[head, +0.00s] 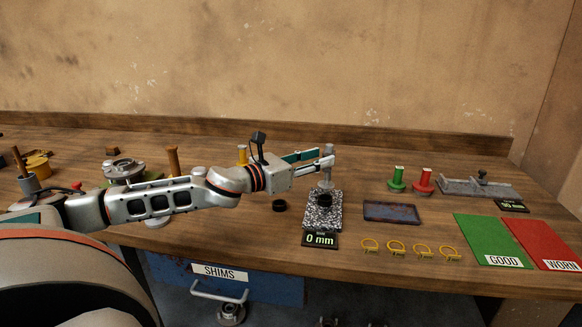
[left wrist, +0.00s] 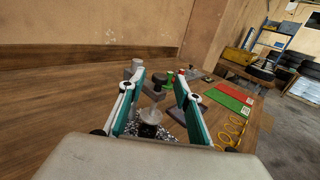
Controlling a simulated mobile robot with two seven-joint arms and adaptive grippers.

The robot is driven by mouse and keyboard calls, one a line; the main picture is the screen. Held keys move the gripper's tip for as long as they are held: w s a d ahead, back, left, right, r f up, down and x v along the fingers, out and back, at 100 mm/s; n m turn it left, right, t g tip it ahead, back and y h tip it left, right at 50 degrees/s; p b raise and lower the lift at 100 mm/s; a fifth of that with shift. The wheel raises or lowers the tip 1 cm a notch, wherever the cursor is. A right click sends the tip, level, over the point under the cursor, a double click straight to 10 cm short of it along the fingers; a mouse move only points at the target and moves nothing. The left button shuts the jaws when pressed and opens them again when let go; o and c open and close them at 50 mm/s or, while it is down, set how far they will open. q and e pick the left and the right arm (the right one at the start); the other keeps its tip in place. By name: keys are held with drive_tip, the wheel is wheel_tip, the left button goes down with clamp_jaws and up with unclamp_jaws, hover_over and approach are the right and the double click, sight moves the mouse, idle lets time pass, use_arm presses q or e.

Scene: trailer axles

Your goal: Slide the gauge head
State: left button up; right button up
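A gauge stand with a speckled granite base (head: 325,213) and a grey upright post (head: 326,179) stands on the bench, with a display reading 0 mm (head: 320,240) at its front. A dark round part (head: 323,200) sits low on the base. My left gripper (head: 324,157) reaches in from the left at the top of the post. In the left wrist view its two fingers (left wrist: 156,80) are apart. A pale round-topped piece of the gauge (left wrist: 150,116) shows between and below them; I cannot tell whether either finger touches it. My right gripper is out of view.
Right of the stand are a dark tray (head: 391,212), green (head: 397,180) and red (head: 423,182) pegs, a grey fixture (head: 475,187), and GOOD (head: 488,240) and WORN (head: 540,240) mats. Several yellow rings (head: 397,248) lie near the front edge. A black puck (head: 279,206) lies left of the base.

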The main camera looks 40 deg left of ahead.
use_arm(q)
drive_tip(key=v, duration=0.8)
idle(0.9)
drive_tip(key=shift+s, duration=0.2)
idle(0.3)
